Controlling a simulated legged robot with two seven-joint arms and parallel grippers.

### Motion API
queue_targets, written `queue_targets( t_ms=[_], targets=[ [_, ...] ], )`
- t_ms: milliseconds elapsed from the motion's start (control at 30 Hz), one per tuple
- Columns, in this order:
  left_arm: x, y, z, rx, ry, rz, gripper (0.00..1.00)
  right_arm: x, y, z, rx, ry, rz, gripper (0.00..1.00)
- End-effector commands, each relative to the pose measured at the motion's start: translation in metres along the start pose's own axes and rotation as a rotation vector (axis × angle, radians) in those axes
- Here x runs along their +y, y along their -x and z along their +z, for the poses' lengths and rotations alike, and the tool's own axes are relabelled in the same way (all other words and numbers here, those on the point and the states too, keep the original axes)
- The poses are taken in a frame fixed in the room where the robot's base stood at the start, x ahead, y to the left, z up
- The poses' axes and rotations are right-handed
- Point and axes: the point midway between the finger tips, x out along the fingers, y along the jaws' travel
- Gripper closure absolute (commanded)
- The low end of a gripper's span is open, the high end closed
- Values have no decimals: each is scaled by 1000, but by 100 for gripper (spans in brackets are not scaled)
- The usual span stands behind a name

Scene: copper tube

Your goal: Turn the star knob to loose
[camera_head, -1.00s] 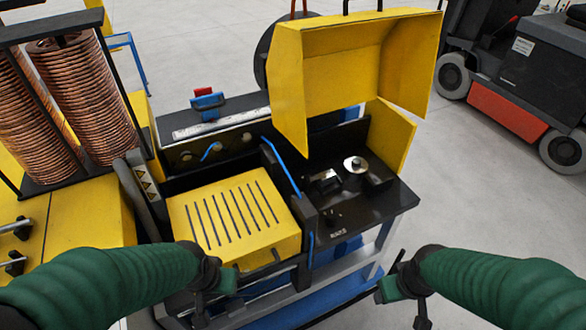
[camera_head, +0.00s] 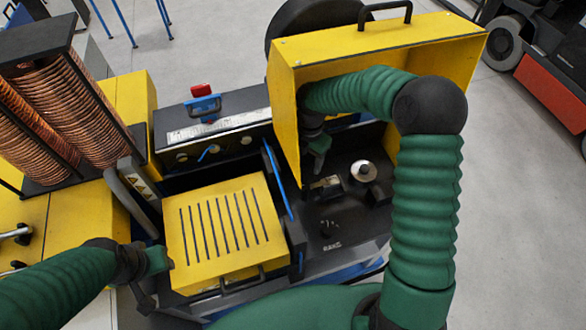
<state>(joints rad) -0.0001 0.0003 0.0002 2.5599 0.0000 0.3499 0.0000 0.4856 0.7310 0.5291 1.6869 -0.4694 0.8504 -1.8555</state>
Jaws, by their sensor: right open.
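A small dark knob (camera_head: 328,228), which looks like the star knob, sits near the front of the black machine deck (camera_head: 350,235), with tiny pale lettering just below it. Its pointing direction is too small to read. My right arm reaches over the deck and bends in under the raised yellow hood. My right gripper (camera_head: 318,158) hangs there, pointing down, open and apart from the knob, which lies nearer the front. The hood's edge and my wrist partly hide its fingers. My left gripper (camera_head: 158,268) is by the slotted yellow cover's left front corner; its jaw opening is unclear.
The raised yellow hood (camera_head: 400,45) stands close around my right forearm. A silver round part (camera_head: 363,171) and a small block (camera_head: 325,187) are on the deck. The slotted yellow cover (camera_head: 222,230) is left of it. Copper coils (camera_head: 70,110) stand far left.

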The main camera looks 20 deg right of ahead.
Motion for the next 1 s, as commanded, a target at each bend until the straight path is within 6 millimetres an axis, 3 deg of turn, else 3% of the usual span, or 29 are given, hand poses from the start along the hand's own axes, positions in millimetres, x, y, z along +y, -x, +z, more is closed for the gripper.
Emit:
queue_targets(
  t_ms=[167,400,533,700,900,1000],
  targets=[
    [0,9,-2,0,0,0,64,0,-23,-3,3,4,-5,44],
    [0,28,-7,0,1,0,64,-1,-83,3,8,0,-4,44],
    [0,35,-8,0,0,0,64,-1,-107,4,7,0,-3,44],
    [0,36,-9,0,0,0,64,-2,-120,4,4,-1,1,44],
    [0,36,-8,0,0,0,64,-1,-120,3,2,-1,1,44],
    [0,36,-8,0,0,0,64,0,-120,2,2,-1,0,56]
  ],
)
